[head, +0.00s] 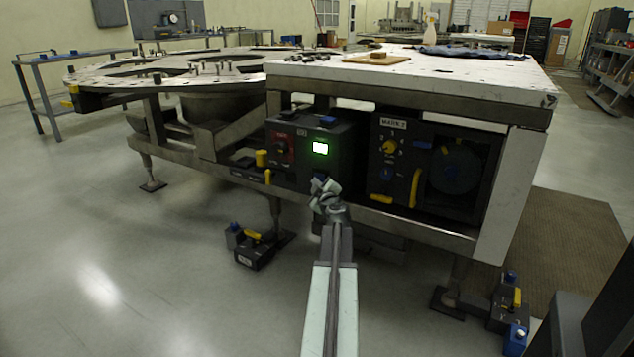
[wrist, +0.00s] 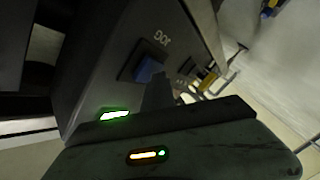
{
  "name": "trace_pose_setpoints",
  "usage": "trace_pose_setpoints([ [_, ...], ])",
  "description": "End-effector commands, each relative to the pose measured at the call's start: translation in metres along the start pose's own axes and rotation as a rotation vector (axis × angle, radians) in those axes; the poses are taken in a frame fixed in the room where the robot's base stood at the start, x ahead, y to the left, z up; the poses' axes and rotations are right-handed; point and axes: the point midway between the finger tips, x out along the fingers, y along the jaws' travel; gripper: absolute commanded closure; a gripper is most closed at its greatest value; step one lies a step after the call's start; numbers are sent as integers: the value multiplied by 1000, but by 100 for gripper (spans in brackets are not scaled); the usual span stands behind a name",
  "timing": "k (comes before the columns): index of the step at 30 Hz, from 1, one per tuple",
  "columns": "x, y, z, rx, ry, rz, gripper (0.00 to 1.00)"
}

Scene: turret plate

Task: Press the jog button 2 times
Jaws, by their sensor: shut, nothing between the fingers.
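The jog button is a blue square button (wrist: 148,70) on the dark face of a control box, beside an upside-down JOG label in the wrist view. The dark control box (head: 340,170) stands under the white tabletop in the head view, with a lit green display (head: 320,148). My gripper (head: 322,187) is at the lower front of this box, below the display, and covers the button's area there. In the wrist view my shut fingers (wrist: 158,88) end close to the button's edge; I cannot tell whether they touch it.
The white tabletop (head: 450,80) overhangs the box. A second panel (head: 425,165) with yellow handles is to the right. A small dark unit (head: 252,250) sits low by a table foot. The floor at left is clear.

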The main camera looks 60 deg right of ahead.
Motion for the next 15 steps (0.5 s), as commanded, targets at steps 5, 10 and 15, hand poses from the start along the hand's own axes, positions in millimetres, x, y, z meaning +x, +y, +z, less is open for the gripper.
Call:
trace_pose_setpoints([
  [5, -8, -5, -5, 0, 0, 0, 100],
  [10, -14, -10, -10, 0, 0, 0, 100],
  [15, -13, -10, -10, 0, 0, 0, 100],
])
